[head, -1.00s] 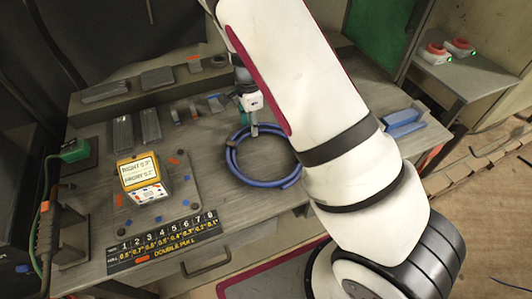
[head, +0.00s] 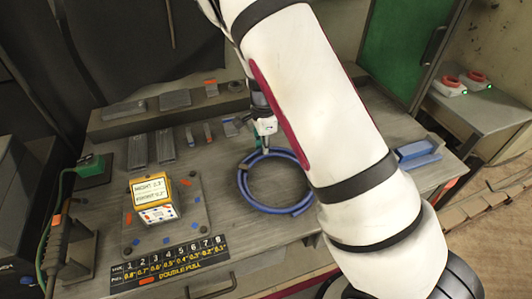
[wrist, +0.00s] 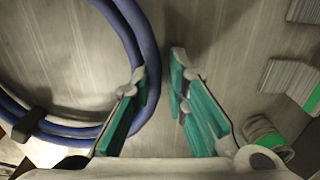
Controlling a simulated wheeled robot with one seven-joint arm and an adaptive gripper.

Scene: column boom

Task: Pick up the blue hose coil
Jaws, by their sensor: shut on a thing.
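The blue hose coil (head: 243,185) lies as a ring on the grey workbench, right of the middle, with part of it hidden behind my arm. In the wrist view the hose (wrist: 149,45) curves down the left and passes between my fingers, close against the left one. A dark band (wrist: 30,122) wraps the coil at lower left. My gripper (wrist: 158,72) is shut on the hose, though a gap shows beside the right finger. In the head view my gripper (head: 262,143) is at the coil's far edge.
A yellow block with a sign (head: 152,190) and a numbered black strip (head: 170,265) are at left. Grey blocks (head: 152,150) stand behind. A blue block (head: 418,153) lies at the right edge. A green panel (head: 410,50) rises at back right.

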